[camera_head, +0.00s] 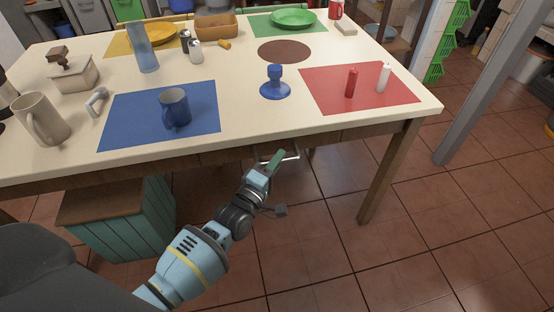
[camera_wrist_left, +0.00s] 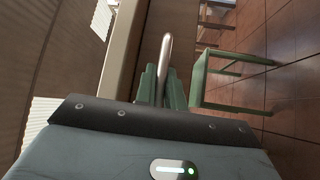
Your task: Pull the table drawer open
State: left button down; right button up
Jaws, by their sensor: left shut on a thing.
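The table (camera_head: 250,120) has a pale top and a wooden apron below its front edge. A metal drawer handle (camera_head: 291,156) sticks out under that edge, right of the middle. My left gripper (camera_head: 274,160), with green fingers, is at the handle and shut on it. In the left wrist view the pale metal handle (camera_wrist_left: 165,52) runs up from between the two green fingers (camera_wrist_left: 161,88). The drawer front is mostly hidden under the tabletop, and I cannot tell how far out the drawer is. My right gripper is not in view.
A blue mug (camera_head: 174,108) stands on a blue mat, with a beige mug (camera_head: 40,120) to its left. A blue holder (camera_head: 275,84) and red and white bottles stand right of centre. A green wooden crate-like stool (camera_head: 125,222) is under the table at left. The floor in front is clear.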

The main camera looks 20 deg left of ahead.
pick_arm(q)
jog(key=s+d+p, duration=0.3)
jog(key=s+d, duration=0.3)
jog(key=s, duration=0.3)
jog(key=s+d+p, duration=0.2)
jog(key=s+d, duration=0.4)
jog(key=s, duration=0.3)
jog(key=shift+p, duration=0.4)
jog(key=c, duration=1.5)
grip_release()
jog(key=shift+w, duration=0.1)
jog(key=shift+v, duration=3.95)
